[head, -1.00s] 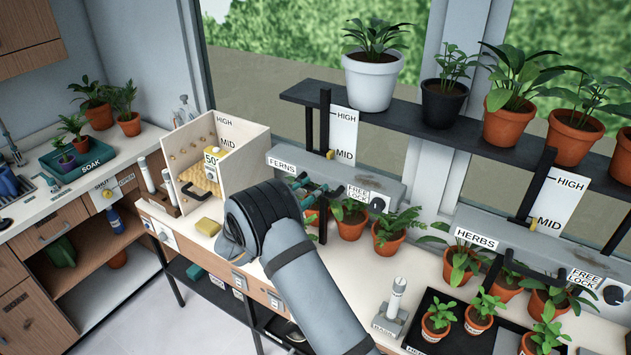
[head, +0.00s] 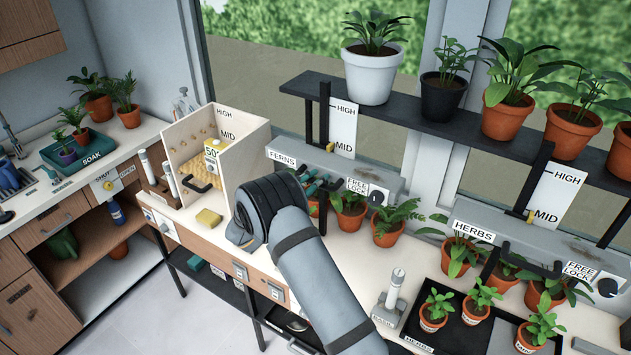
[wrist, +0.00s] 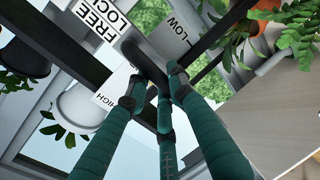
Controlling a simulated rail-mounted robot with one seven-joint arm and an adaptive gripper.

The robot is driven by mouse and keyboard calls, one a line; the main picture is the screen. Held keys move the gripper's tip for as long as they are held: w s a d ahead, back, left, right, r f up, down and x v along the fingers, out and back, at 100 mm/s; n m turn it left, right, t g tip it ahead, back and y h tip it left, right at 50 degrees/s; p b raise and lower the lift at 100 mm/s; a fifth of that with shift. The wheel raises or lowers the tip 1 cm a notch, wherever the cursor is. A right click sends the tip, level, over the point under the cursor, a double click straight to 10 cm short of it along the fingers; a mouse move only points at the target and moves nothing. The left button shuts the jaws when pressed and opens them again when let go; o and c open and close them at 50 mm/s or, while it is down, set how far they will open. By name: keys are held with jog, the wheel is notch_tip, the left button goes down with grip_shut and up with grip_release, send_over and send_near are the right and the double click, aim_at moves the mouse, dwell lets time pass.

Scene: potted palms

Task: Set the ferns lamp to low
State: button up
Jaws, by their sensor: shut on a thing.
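The ferns lamp (head: 395,181) is a long grey bar hung under the dark shelf, with a FERNS label (head: 281,158) at its left end. Its yellow pointer (head: 330,147) stands at about MID on the white height card (head: 343,122). A FREE/LOCK label (head: 357,186) and round dark knob (head: 377,198) are on its front. My gripper (head: 316,184) has teal fingers and is at the lamp's front, partly behind my arm. In the wrist view, my gripper (wrist: 153,82) is shut on the dark handle (wrist: 143,58). The knob's setting is too small to read.
Potted plants (head: 390,222) stand on the bench below the lamp. The herbs lamp (head: 520,245) hangs to the right. Larger pots (head: 370,77) stand on the shelf (head: 410,127) above. An open wooden box (head: 238,150) and a yellow sponge (head: 208,218) are to the left.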

grip_shut()
notch_tip(320, 180, down, 13)
jog(key=b, duration=1.7)
jog(key=shift+s+f, duration=0.1)
jog(key=shift+s, duration=0.05)
jog(key=o, duration=0.7)
grip_release()
jog(key=shift+f, duration=0.1)
